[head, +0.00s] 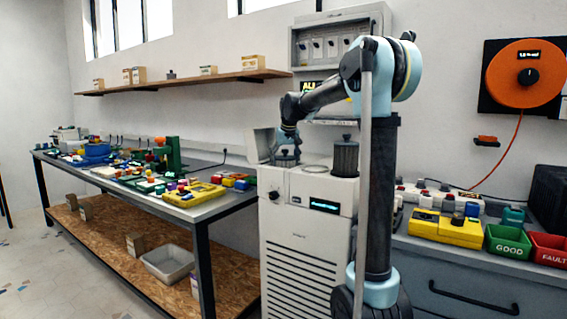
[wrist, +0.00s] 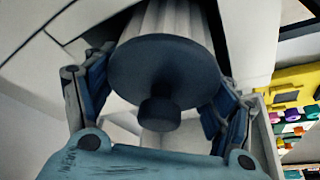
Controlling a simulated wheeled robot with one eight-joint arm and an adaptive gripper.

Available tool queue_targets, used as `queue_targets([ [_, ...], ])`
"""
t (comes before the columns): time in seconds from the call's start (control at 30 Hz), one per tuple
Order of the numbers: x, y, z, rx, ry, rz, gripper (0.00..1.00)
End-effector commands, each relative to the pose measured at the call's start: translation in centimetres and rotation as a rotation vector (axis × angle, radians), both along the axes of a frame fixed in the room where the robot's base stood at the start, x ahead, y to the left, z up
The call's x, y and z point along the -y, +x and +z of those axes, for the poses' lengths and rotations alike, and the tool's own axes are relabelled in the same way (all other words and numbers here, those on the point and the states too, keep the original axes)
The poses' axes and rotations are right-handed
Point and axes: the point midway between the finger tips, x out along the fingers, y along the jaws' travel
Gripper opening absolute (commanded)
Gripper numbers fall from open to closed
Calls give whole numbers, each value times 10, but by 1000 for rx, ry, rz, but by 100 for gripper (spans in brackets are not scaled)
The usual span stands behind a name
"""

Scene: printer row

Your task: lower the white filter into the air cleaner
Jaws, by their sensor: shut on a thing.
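The air cleaner (head: 303,240) is a tall white cabinet with a slatted front. Its lid (head: 262,145) stands open at the left of its top. My gripper (head: 287,148) is over the left part of the top, pointing down and shut on the white filter (wrist: 158,20). In the wrist view the filter shows white pleats and a dark round cap (wrist: 165,70) with a knob, between my fingers. In the head view the filter is small and mostly hidden, so I cannot tell how deep it sits. A dark grey filter (head: 345,158) stands at the right of the top.
A thin ring (head: 316,169) lies on the top between the two filters. A workbench (head: 190,212) with colourful parts stands left. A counter at right holds a yellow device (head: 446,229), a green bin (head: 508,241) and a red bin (head: 549,249).

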Motion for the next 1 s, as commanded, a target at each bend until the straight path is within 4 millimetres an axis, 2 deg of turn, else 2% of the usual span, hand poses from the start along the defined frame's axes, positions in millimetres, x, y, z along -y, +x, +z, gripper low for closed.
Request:
queue_targets([
  [0.03, 0, 0, 0, 0, 0, 0, 83],
  [0.1, 0, 0, 0, 0, 0, 0, 99],
  [0.63, 0, -2, 4, 0, 0, 0, 99],
  [0.77, 2, -7, 18, 0, 0, 0, 99],
  [1.0, 7, -23, 60, -1, 0, 0, 99],
])
